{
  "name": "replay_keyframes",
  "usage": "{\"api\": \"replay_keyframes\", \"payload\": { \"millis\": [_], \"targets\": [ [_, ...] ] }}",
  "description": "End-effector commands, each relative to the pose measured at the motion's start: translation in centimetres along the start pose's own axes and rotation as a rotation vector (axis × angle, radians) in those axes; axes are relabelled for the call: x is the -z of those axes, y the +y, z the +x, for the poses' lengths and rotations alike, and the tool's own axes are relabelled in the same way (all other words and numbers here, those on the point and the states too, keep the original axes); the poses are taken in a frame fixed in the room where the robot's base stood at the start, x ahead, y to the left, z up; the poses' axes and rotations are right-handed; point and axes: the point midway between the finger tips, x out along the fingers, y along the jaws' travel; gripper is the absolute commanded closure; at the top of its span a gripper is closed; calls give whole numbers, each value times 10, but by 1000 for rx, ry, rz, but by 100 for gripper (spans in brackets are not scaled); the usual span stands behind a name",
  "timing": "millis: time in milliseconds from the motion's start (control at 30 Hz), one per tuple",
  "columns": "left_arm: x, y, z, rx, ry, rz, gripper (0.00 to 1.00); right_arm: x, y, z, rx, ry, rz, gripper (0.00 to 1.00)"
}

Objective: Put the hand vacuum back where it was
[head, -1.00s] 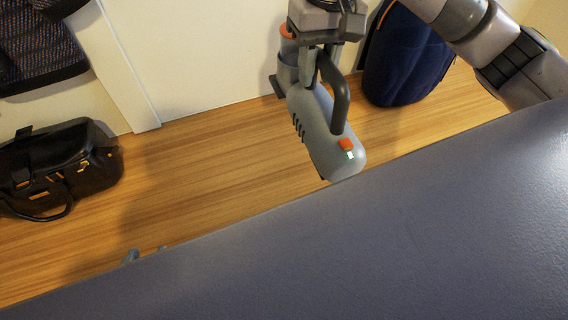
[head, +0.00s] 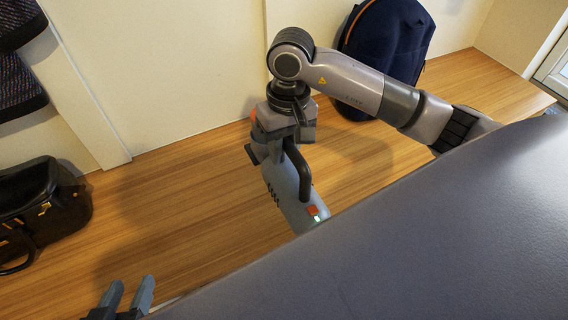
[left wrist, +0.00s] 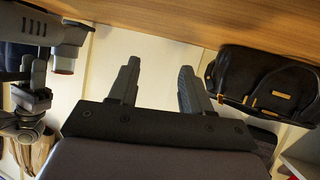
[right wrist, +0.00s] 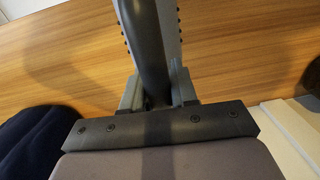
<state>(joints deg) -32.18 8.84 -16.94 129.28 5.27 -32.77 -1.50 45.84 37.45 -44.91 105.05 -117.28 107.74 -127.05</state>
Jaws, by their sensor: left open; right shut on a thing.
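The hand vacuum (head: 283,192) is grey with a dark handle, an orange button and a small green light. It hangs tilted from my right gripper (head: 294,143), above the wooden bench top. My right gripper is shut on its dark handle, which also shows between the fingers in the right wrist view (right wrist: 150,50). My left gripper (head: 128,296) is open and empty at the lower left of the head view. Its two spread fingers also show in the left wrist view (left wrist: 158,88), where the vacuum's orange-ended part (left wrist: 64,65) is at the left.
A black handbag (head: 45,208) stands at the left of the wooden surface (head: 180,215). A dark blue backpack (head: 385,50) stands at the back right against the white wall. Dark patterned items (head: 18,85) are at upper left. The wood between the bags is clear.

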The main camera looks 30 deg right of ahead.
Motion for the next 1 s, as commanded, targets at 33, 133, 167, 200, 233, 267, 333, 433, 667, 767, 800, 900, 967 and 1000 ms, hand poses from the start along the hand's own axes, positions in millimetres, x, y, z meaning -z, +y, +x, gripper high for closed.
{"api": "replay_keyframes", "payload": {
  "millis": [33, 133, 167, 200, 233, 267, 333, 433, 667, 767, 800, 900, 967, 1000],
  "targets": [
    [1, 0, 1, -2, 4, -1, 51, 1, 0, 0, 3, 4, 0, 100],
    [2, 1, 2, -5, 8, -3, 51, 1, 0, 5, 3, 3, 0, 100],
    [1, 1, 3, -6, 8, -5, 51, 1, 0, 8, 3, 2, 0, 100],
    [0, 1, 3, -8, 8, -9, 51, 0, 0, 13, 2, 1, 0, 100],
    [-1, 2, 4, -11, 9, -14, 51, 0, 1, 18, 2, 1, 0, 100],
    [-2, 2, 4, -14, 9, -19, 51, 0, 1, 22, 2, 0, -1, 100],
    [-4, 4, 6, -21, 9, -30, 51, 1, 2, 33, 3, 1, 0, 100],
    [-4, 6, 8, -31, 12, -45, 51, 1, 3, 42, 2, 2, 0, 100],
    [0, 7, 8, -35, 17, -52, 51, 2, 3, 42, 2, 5, -1, 100],
    [-2, 7, 9, -36, 18, -53, 51, 2, 3, 45, 2, 5, -1, 100],
    [-3, 8, 10, -39, 19, -57, 51, 2, 3, 46, 2, 5, -1, 100],
    [-1, 8, 10, -42, 22, -59, 51, 1, 3, 47, 0, 0, -1, 49],
    [0, 8, 10, -42, 23, -58, 51, 1, 3, 47, 0, 0, -1, 47],
    [0, 8, 10, -42, 24, -58, 51, 1, 3, 47, 0, 0, -1, 47]
  ]
}}
